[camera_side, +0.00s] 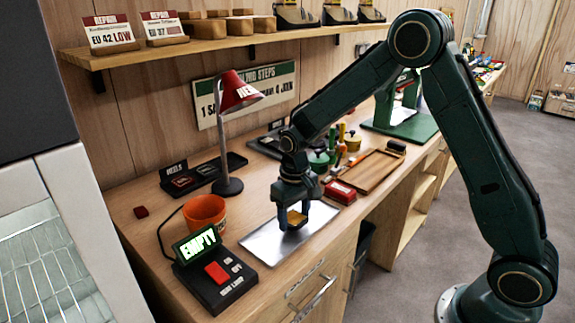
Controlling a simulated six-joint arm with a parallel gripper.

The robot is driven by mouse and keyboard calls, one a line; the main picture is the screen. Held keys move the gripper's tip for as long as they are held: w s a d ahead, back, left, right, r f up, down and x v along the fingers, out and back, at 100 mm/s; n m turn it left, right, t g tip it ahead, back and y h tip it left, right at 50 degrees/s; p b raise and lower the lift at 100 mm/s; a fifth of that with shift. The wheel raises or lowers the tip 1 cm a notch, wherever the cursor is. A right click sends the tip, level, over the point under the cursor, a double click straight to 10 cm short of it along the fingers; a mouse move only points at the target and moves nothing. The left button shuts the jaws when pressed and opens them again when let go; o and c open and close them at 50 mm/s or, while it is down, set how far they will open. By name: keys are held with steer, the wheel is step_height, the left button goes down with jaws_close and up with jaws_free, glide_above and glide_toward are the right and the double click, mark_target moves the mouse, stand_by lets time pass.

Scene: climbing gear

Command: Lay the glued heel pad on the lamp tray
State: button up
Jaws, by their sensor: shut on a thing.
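My gripper (294,219) points down over the lamp tray and is shut on the heel pad (295,217). Only a small yellow-orange face of the pad shows between the dark green fingers. The lamp tray (262,241) is a flat silver metal sheet near the bench's front edge, bare where it shows. The pad is over or close to the tray's right half; I cannot tell whether it touches the metal. The red-shaded lamp (238,92) stands behind the tray.
A control box (216,285) with a red button and a lit "EMPTY" sign stands left of the tray, beside an orange pot (205,212). A black heels holder (190,178) lies behind. A red box (340,192) and wooden tray (374,170) crowd the right.

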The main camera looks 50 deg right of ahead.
mark_target(294, 219)
steer(key=shift+f, duration=0.3)
steer(key=shift+f, duration=0.15)
steer(key=o, duration=1.1)
steer(key=shift+r, duration=6.2)
